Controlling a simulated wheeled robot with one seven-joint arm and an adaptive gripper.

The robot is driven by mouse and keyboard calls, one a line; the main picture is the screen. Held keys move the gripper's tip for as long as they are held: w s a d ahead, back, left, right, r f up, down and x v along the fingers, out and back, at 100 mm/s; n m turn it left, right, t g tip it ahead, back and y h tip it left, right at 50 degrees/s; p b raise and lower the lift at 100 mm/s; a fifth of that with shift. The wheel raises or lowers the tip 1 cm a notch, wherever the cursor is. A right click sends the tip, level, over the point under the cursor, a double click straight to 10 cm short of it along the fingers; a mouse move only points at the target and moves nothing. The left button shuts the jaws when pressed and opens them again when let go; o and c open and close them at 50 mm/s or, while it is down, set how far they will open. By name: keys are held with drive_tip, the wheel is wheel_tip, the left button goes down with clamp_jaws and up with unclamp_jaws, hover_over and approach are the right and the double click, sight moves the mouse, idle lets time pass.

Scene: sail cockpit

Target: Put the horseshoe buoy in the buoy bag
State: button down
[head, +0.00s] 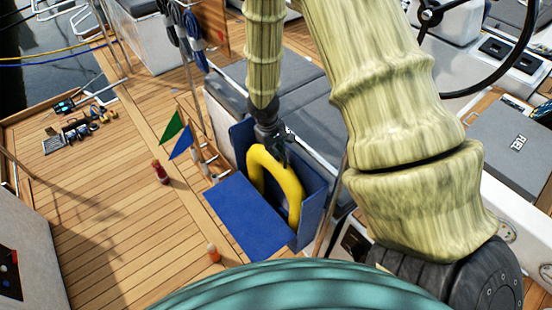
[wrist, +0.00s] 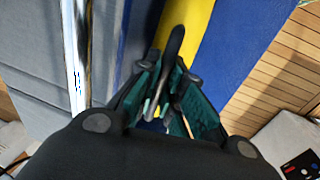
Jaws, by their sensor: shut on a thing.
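The yellow horseshoe buoy (head: 290,185) stands in the opening of the blue buoy bag (head: 312,178), its curved top upward and its arms pointing down. The bag's blue flap (head: 247,212) hangs open toward the front left. My gripper (head: 272,150) points down at the top of the buoy and is shut on it. In the wrist view the buoy (wrist: 187,25) runs up from between the fingers (wrist: 170,105), with the blue bag (wrist: 235,50) beside it.
Grey cushions (head: 305,75) lie behind the bag. A green flag (head: 172,127) and a blue flag (head: 182,142) stand left of it. A red bottle-like object (head: 160,171) and an orange-topped one (head: 214,253) stand on the wooden deck (head: 110,215), which is mostly clear.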

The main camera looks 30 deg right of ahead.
drive_tip(key=shift+f+b, duration=0.95)
drive_tip(key=shift+f, duration=0.8)
drive_tip(key=c, duration=1.5)
unclamp_jaws()
drive_tip(key=shift+c, duration=0.2)
drive_tip(key=shift+a+r+b, duration=0.95)
drive_tip(key=shift+a+r, duration=0.2)
drive_tip(key=shift+r, duration=4.8)
drive_tip(key=s+a+f+y, duration=0.1)
drive_tip(key=s+a+f, duration=0.3)
drive_tip(key=s+f, duration=0.2)
drive_tip(key=s+a+f+y, duration=0.1)
drive_tip(key=s+a+f, duration=0.3)
drive_tip(key=s+f, duration=0.3)
drive_tip(key=s+a+f+m+y, duration=0.1)
drive_tip(key=s+a+f, duration=0.3)
drive_tip(key=f, duration=0.8)
drive_tip(key=shift+s+a+f+g+y, duration=0.1)
drive_tip(key=shift+s+f+g+y, duration=0.05)
drive_tip(key=shift+s, duration=0.5)
drive_tip(key=shift+s+f+g+y, duration=0.15)
drive_tip(key=shift+s, duration=0.45)
drive_tip(key=s+f+h, duration=0.1)
drive_tip(key=s+f, duration=0.4)
drive_tip(key=s, duration=0.4)
drive_tip(key=shift+s+d, duration=0.15)
drive_tip(key=shift+d, duration=0.25)
